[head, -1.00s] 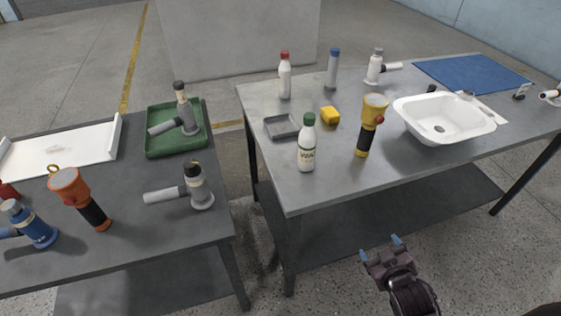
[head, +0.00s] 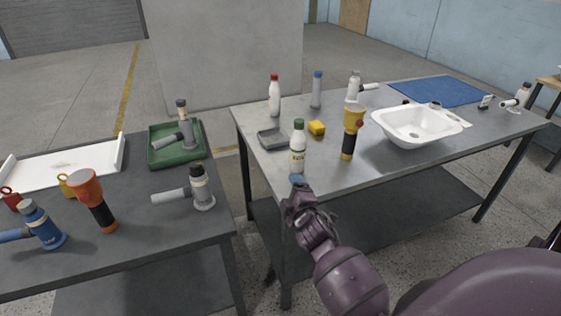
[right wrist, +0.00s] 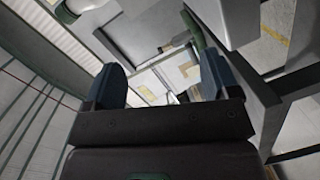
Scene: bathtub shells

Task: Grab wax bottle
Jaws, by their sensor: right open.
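The wax bottle (head: 298,158) is white with a green cap and a label, and stands upright near the front left corner of the right-hand grey table (head: 330,178). My right gripper (head: 296,181) is open and empty, at that table's front edge, just in front of and below the bottle in the head view. In the right wrist view, the two blue-grey fingers of the gripper (right wrist: 160,82) are spread apart. My left gripper is not in view.
A yellow and black flashlight (head: 351,128) stands right of the bottle. A yellow block (head: 317,128) and a grey tray (head: 272,139) are behind it. Red-capped (head: 274,98) and blue-capped (head: 316,92) bottles stand farther back. A white basin (head: 420,127) is at right.

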